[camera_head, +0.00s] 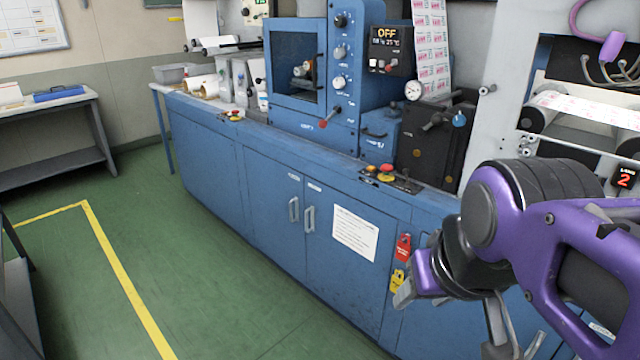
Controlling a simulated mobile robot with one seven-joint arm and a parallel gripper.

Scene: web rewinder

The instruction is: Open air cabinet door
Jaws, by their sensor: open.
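The blue machine base has a pair of closed doors in its front, with two upright silver handles, a left one (293,209) and a right one (310,219). Small labels above them are too small to read, so I cannot tell which door is the air cabinet door. Farther right, more silver metal that looks like handles (496,318) shows partly behind my arm. My gripper (403,294) is at the lower right, in front of the cabinet, right of and below the door pair. It is open and apart from the pair's handles; most of it is hidden by my wrist.
Red and yellow buttons (385,171) sit on the ledge above. A grey table (50,140) stands at left. Green floor (190,270) before the doors is clear.

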